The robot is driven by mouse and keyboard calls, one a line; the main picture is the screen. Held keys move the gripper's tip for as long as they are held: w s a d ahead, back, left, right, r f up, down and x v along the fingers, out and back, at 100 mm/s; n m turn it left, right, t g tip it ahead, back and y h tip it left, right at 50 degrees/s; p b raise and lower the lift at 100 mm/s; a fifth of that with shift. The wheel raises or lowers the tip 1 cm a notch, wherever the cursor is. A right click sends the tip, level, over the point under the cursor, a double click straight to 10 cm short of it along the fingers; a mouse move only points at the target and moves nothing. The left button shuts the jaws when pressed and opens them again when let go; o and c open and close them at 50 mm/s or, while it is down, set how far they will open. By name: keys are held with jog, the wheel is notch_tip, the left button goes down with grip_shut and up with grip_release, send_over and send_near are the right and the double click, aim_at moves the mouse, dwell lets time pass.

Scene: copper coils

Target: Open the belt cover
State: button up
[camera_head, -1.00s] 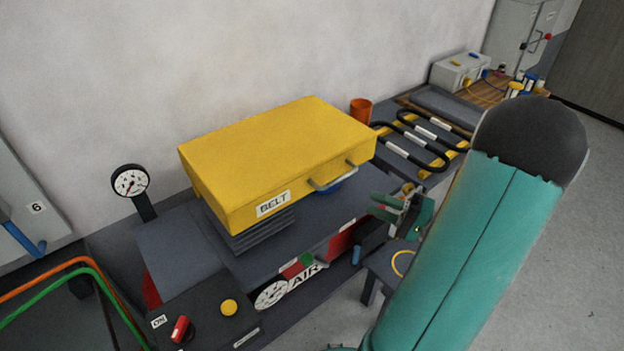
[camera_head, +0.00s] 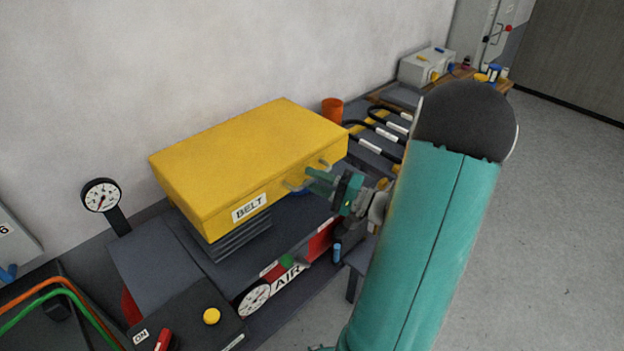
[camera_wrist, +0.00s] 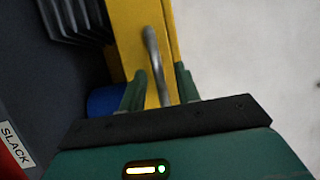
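The belt cover (camera_head: 245,160) is a yellow box-shaped lid with a BELT label, lying closed over the dark machine in the head view. A grey bar handle (camera_head: 308,178) is on its front face. My gripper (camera_head: 312,183) is at the front face, its green fingers pointing at the handle. In the wrist view the handle (camera_wrist: 155,62) runs between the two spread fingers of my gripper (camera_wrist: 160,85), against the yellow cover (camera_wrist: 130,35). The fingers stand apart on either side of the bar, with a gap showing. Contact with the bar cannot be told.
A blue round part (camera_wrist: 103,101) lies beside the left finger in the wrist view. A gauge (camera_head: 101,196) stands left of the cover. An orange cup (camera_head: 332,109) and black-handled racks (camera_head: 377,132) are behind to the right. A control box (camera_head: 180,318) is in front.

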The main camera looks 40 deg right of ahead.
jog(key=shift+w+a, duration=0.3)
jog(key=shift+w, duration=0.1)
grip_shut()
jog(key=shift+r, duration=0.1)
